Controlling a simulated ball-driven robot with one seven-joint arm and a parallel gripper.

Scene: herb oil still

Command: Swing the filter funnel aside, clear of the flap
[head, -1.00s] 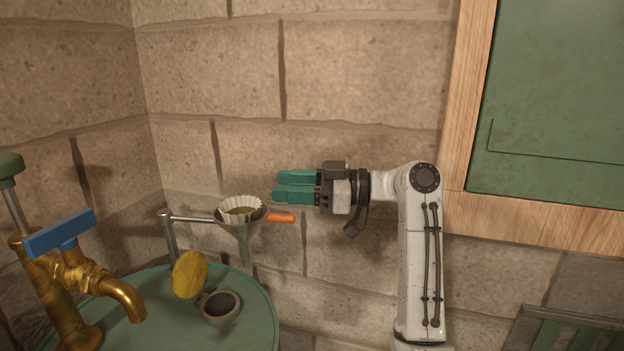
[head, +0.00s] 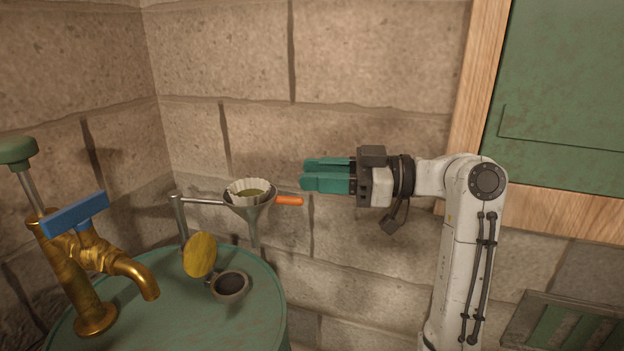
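The filter funnel (head: 250,203) is a grey metal cone with a pleated white paper filter and greenish liquid in it. It hangs on a swing arm (head: 203,201) from a post at the left, and its orange handle (head: 289,201) points right. The yellow flap (head: 200,255) stands tilted up beside a dark round opening (head: 230,285) on the green drum top, below and left of the funnel. My gripper (head: 304,174), with teal fingers, is above and right of the orange handle, apart from it. The fingers lie close together in this view; any gap is unclear.
A brass tap (head: 130,272) with a blue lever (head: 76,213) stands on the drum's (head: 180,318) left side. A green-topped rod (head: 18,150) is behind it. Stone wall closes off the back. A green wood-framed panel (head: 565,90) is at right.

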